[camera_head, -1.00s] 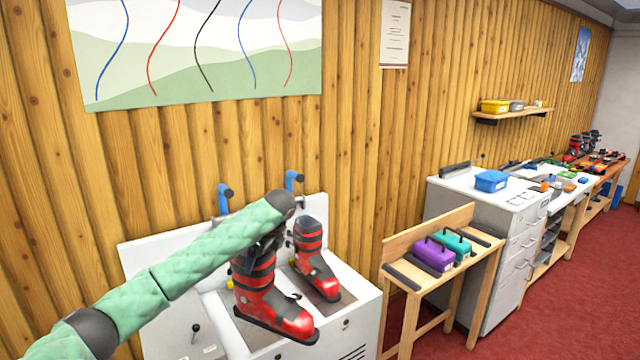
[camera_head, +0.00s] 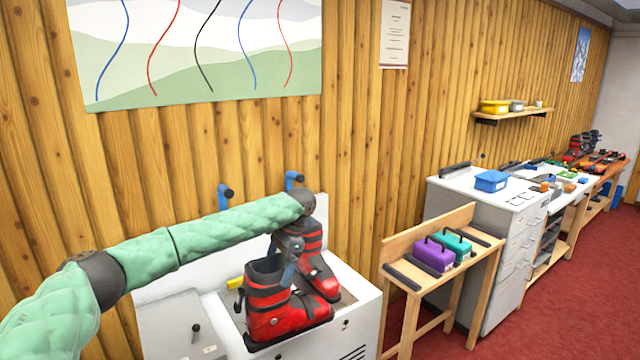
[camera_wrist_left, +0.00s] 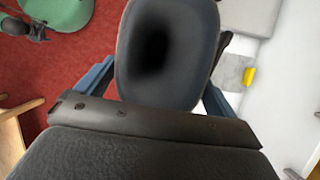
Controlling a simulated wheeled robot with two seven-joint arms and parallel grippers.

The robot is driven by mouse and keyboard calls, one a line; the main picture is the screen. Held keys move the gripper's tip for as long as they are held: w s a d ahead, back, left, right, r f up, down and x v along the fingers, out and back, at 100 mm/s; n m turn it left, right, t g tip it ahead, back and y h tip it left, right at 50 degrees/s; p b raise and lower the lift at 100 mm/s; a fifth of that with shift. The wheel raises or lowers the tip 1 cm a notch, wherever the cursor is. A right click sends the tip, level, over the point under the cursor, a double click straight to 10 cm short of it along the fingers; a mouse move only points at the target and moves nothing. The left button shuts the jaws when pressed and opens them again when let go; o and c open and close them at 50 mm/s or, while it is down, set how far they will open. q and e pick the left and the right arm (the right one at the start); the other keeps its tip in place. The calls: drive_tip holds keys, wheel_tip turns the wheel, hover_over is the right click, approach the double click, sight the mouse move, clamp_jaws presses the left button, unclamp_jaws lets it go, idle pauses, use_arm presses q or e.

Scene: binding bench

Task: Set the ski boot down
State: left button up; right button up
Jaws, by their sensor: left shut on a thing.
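My left gripper (camera_head: 289,272) is shut on a red and black ski boot (camera_head: 272,312), at its upper cuff. In the left wrist view the blue fingers of the gripper (camera_wrist_left: 155,90) lie on either side of the boot's dark cuff opening (camera_wrist_left: 166,45). The boot is roughly upright, toe to the right, over the front of the white bench (camera_head: 358,318). I cannot tell whether its sole touches the bench. A second red and black boot (camera_head: 313,262) stands just behind it, partly hidden by my gripper and the held boot. My right gripper is not in view.
A small yellow thing (camera_head: 235,283) is on the white bench left of the boots. Two blue-topped posts (camera_head: 224,192) rise at its back. A wooden stand (camera_head: 440,222) with purple (camera_head: 433,254) and teal (camera_head: 456,243) boxes is to the right. Red carpet lies beyond.

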use_arm(q)
drive_tip(key=s+d+f+n+g+h, duration=0.1)
drive_tip(key=s+f+n+h, duration=0.15)
drive_tip(key=s+n, duration=0.4)
drive_tip(key=s+d+f+n+g+h, duration=0.1)
drive_tip(key=s+f+n, duration=0.2)
drive_tip(key=s+n, duration=0.35)
drive_tip(key=s+a+f, duration=0.4)
drive_tip(key=s+a, duration=0.1)
drive_tip(key=s, duration=0.1)
drive_tip(key=s+a+f+m, duration=0.1)
drive_tip(key=s+a+f, duration=0.2)
drive_tip(key=s+a, duration=0.3)
drive_tip(key=shift+s+f, duration=0.35)
drive_tip(key=shift+s, duration=0.45)
drive_tip(key=shift+h, duration=0.25)
